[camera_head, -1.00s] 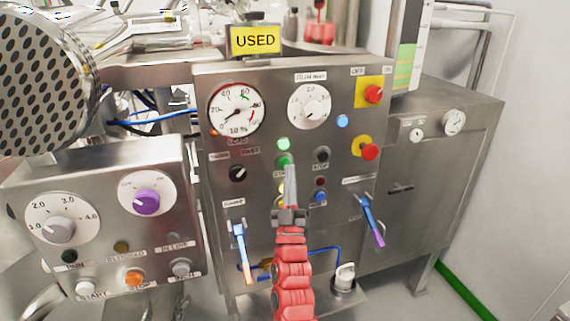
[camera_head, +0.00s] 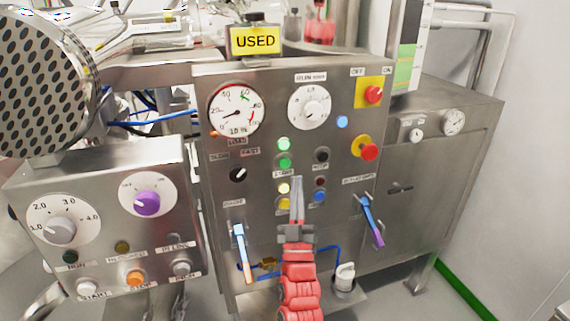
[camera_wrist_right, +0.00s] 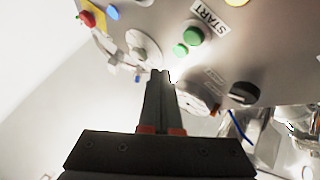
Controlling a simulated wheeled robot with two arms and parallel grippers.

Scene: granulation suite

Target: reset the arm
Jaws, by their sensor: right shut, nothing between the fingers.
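My right gripper (camera_head: 297,182) is in front of the steel control panel (camera_head: 215,185) in the head view, on a red arm coming up from the bottom. Its fingers are together and point up, with nothing held. The fingertips show just right of the yellow buttons and below the green start buttons (camera_head: 284,162). In the right wrist view the closed fingers (camera_wrist_right: 160,78) point toward the panel, with a green button (camera_wrist_right: 192,36) beyond them. I cannot tell the gap between fingertips and panel. My left gripper is not in view.
A smaller control box (camera_head: 110,225) with dials and buttons stands at the left. Two levers, one at the left (camera_head: 243,255) and one at the right (camera_head: 372,222), stick out from the panel. Red mushroom buttons (camera_head: 369,152) sit at the upper right. A perforated drum (camera_head: 45,75) is at the upper left.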

